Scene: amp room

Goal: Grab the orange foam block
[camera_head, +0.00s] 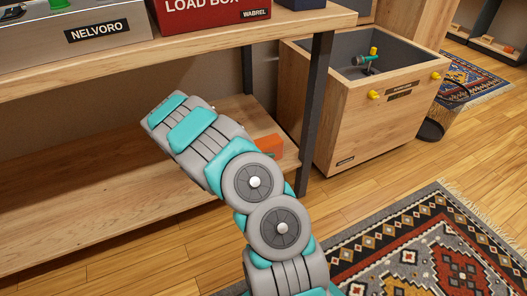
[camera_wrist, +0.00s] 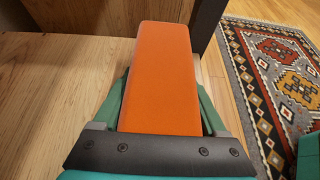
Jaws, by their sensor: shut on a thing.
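The orange foam block (camera_wrist: 160,75) fills the middle of the wrist view, between the two green fingers of my gripper (camera_wrist: 162,105). My gripper is shut on it, one finger on each side. In the head view the block (camera_head: 270,145) shows partly, just right of my arm, over the lower shelf near its right end. My arm hides the gripper there. I cannot tell whether the block touches the shelf.
The lower wooden shelf (camera_head: 90,225) lies under a bench top (camera_head: 200,42) holding a red box (camera_head: 205,14) and a grey box (camera_head: 75,30). A dark bench leg (camera_head: 317,110) stands close right of the block. A wooden bin (camera_head: 350,135) and a patterned rug (camera_head: 440,250) are further right.

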